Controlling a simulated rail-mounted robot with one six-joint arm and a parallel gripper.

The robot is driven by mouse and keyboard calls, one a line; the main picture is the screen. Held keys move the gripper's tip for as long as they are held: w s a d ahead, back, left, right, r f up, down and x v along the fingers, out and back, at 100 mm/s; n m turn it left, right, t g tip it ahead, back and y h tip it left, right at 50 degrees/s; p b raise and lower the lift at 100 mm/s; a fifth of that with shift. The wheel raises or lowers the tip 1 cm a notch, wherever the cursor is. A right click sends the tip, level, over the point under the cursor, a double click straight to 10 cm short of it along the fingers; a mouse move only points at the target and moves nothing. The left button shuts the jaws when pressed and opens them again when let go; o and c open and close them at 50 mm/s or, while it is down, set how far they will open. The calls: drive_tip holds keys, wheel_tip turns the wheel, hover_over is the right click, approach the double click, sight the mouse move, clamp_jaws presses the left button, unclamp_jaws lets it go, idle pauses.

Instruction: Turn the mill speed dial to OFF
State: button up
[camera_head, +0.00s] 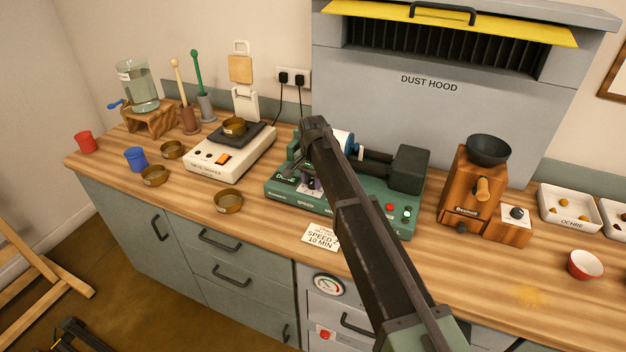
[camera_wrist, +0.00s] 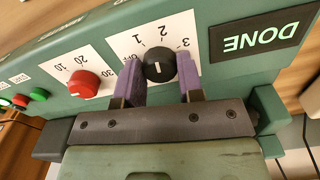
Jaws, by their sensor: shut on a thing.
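The green mill (camera_head: 285,194) stands on the bench under the dust hood. Its black speed dial (camera_wrist: 160,65) shows in the wrist view, on a white plate marked OFF, 1, 2 and 3, upside down in the picture. The dial's white line runs nearly upright in the picture, in line with the 2. My gripper (camera_wrist: 160,73) has its two purple fingers shut on the sides of the dial.
The mill's display (camera_wrist: 255,40) reads DONE. A red timer dial (camera_wrist: 84,83) is beside the speed dial, with red and green buttons beyond. A card (camera_head: 321,238) reading SPEED 2, 10 MIN lies in front. A scale (camera_head: 215,160) stands left, a wooden grinder (camera_head: 465,195) right.

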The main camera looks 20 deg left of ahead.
sight(313, 182)
drive_tip(key=n, duration=1.1)
drive_tip(key=shift+n, duration=2)
drive_tip(key=o, duration=0.9)
wheel_tip(313, 182, up, 11)
drive_tip(key=p, duration=1.1)
